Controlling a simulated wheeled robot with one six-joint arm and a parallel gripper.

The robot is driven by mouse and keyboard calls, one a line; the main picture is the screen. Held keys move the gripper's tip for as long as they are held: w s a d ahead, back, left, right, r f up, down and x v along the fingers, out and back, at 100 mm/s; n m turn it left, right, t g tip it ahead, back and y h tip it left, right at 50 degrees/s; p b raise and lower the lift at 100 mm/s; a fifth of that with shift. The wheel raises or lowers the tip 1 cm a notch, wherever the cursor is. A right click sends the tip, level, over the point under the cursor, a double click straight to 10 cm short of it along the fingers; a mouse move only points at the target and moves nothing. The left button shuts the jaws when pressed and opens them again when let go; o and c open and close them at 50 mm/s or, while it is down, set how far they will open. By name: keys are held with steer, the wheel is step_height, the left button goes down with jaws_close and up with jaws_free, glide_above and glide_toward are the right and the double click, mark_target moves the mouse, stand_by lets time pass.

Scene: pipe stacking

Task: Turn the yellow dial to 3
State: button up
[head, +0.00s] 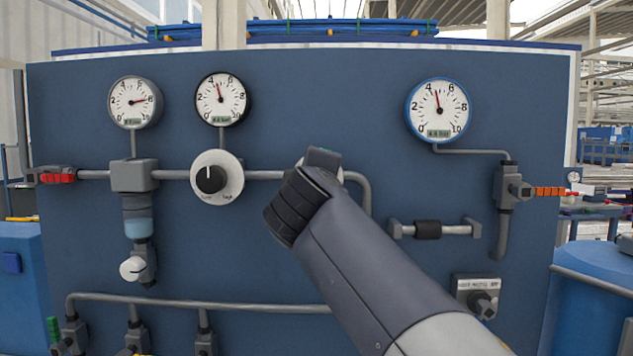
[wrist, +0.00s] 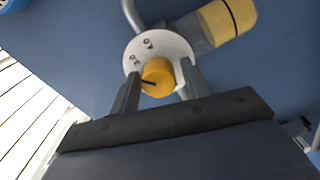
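The yellow dial (wrist: 158,77) sits on a round white plate (wrist: 146,46) on the blue panel in the wrist view. A dark pointer line on it points left and slightly up in that picture. Small dark marks on the plate are too small to read surely. My gripper (wrist: 161,68) has one finger on each side of the dial, around it. A strip of white plate shows between the dial and the right finger; the left finger is very near the dial, and contact is unclear. In the head view, my arm hides the dial and the fingertips.
The blue panel (head: 80,240) carries three gauges, the left (head: 135,102), middle (head: 222,98) and right (head: 438,108). A black knob (head: 211,179) on a white plate is left of my arm. Pipes and valves stick out around it. A yellow cylinder (wrist: 225,21) is beside the dial.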

steer(key=shift+o, duration=0.7)
steer(key=shift+s, duration=0.1)
steer(key=s+b, duration=0.1)
steer(key=s, duration=0.9)
steer(key=shift+s+a, duration=0.2)
steer(key=shift+s, duration=0.15)
steer(key=shift+w, duration=0.15)
steer(key=w, duration=0.5)
steer(key=w+p, duration=0.1)
steer(key=w, duration=0.4)
steer(key=shift+w+d+r, duration=0.1)
steer(key=shift+w+d, duration=0.1)
steer(key=shift+w, duration=0.15)
steer(key=shift+s, duration=0.1)
